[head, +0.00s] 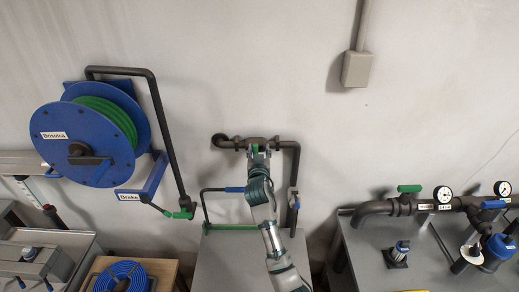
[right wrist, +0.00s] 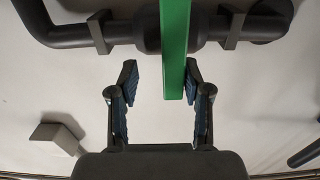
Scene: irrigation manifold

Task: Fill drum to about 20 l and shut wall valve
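The wall valve is set in a dark pipe (head: 285,143) on the wall, at the centre of the head view. Its green lever (right wrist: 175,50) hangs between the fingertips of my right gripper (right wrist: 158,80) in the right wrist view, closer to the right-hand finger. Both fingers are spread, with a clear gap to the left-hand one; whether the right-hand one touches the lever I cannot tell. In the head view my right gripper (head: 258,158) covers much of the valve. I cannot make out a drum or a fill level. My left gripper is out of view.
A blue hose reel (head: 58,135) with green hose hangs at the left, by a blue brake lever (head: 152,180). A grey bench at right carries a pipe with a green-handled valve (head: 409,188) and gauges (head: 443,194). A coiled blue hose (head: 122,277) lies lower left.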

